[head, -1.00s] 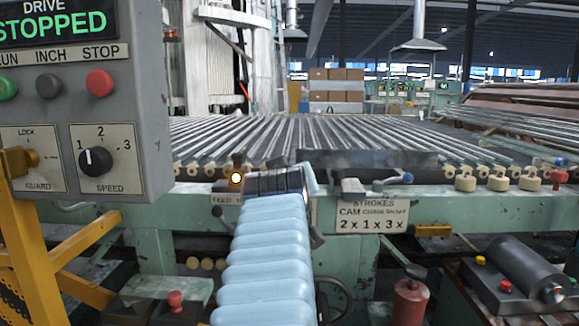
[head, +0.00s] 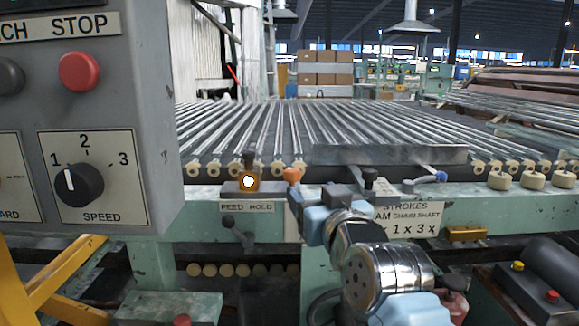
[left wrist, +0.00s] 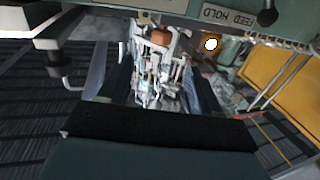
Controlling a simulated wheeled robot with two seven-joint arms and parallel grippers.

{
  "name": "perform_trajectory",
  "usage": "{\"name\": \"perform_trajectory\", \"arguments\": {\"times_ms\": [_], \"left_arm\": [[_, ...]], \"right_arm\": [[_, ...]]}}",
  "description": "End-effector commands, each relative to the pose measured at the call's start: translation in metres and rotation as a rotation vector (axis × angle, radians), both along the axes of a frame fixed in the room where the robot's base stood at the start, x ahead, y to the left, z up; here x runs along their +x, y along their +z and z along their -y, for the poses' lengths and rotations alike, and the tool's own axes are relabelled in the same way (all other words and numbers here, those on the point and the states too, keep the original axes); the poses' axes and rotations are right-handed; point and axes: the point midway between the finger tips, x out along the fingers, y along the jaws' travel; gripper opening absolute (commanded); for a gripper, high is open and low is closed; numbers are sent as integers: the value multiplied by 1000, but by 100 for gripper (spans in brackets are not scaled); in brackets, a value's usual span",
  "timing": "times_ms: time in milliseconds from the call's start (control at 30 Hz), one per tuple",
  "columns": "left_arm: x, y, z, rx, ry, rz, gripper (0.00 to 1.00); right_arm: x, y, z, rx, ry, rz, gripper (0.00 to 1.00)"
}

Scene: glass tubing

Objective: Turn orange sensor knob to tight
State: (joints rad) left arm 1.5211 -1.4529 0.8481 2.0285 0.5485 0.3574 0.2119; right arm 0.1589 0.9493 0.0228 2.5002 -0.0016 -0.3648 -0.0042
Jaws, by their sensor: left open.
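The orange knob (head: 292,175) stands on the green machine rail, just right of the lit amber lamp (head: 248,182). In the left wrist view the orange knob (left wrist: 161,37) shows near the top middle. My left gripper (head: 308,196) is open and sits just below and to the right of the knob, with its light blue and metal wrist behind it. In the left wrist view the dark fingers stand apart on either side of the knob's line, the knob beyond them. I see no contact; the knob's setting marks cannot be read. My right gripper is out of view.
The control box (head: 150,120) with its SPEED dial (head: 79,185) fills the left. A FEED HOLD label (head: 247,207) and a black-knobbed lever (head: 228,221) are near the gripper. A blue-tipped lever (head: 440,177) is to the right. Glass tubes lie on rollers behind.

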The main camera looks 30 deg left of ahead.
Motion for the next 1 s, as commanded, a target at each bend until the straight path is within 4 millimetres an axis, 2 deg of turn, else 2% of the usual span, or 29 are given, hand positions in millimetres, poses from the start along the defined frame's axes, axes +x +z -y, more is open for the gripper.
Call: {"name": "perform_trajectory", "arguments": {"times_ms": [100,167,500,700,1000], "left_arm": [[12,7,-16,-3,8,2,64],[23,2,-27,-6,5,-1,64],[73,2,-79,-2,2,-1,64],[85,1,-92,-1,1,0,64],[87,1,-93,-1,0,1,64]], "right_arm": [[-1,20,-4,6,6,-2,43],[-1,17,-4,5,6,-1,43],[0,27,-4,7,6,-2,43],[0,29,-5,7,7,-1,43],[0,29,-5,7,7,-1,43]]}}
